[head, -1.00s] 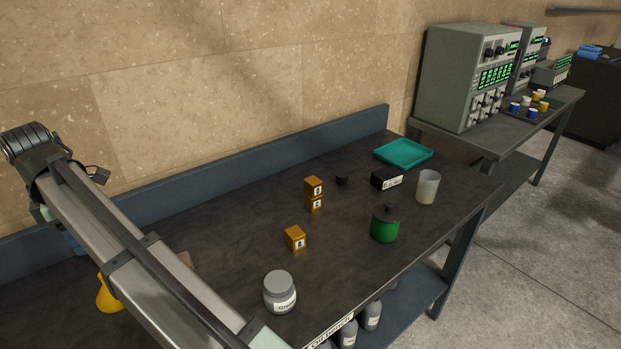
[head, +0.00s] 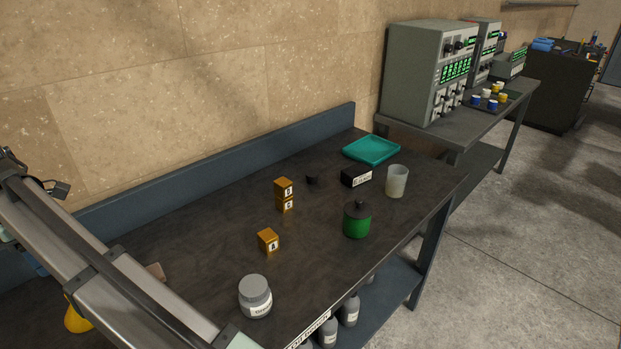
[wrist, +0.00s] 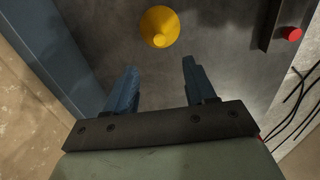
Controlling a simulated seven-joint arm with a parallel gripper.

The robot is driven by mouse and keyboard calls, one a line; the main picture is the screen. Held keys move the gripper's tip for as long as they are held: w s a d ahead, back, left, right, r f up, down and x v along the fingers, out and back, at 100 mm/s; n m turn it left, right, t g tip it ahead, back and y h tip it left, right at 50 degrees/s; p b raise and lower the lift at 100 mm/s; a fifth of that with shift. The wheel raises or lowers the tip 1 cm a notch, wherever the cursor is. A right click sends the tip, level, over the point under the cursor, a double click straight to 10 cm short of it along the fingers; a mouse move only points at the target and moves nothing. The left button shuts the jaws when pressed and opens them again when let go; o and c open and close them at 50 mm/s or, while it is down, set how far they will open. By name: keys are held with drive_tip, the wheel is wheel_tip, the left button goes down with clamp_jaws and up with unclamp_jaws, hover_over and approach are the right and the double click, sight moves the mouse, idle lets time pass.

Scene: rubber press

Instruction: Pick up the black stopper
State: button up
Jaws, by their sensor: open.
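In the head view my arm crosses the lower left, far from the stopper, and the gripper itself is hidden or out of frame.
A raised back edge (head: 230,167) borders the bench.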

drive_tip(key=o, duration=0.3)
drive_tip(key=shift+o, duration=0.2)
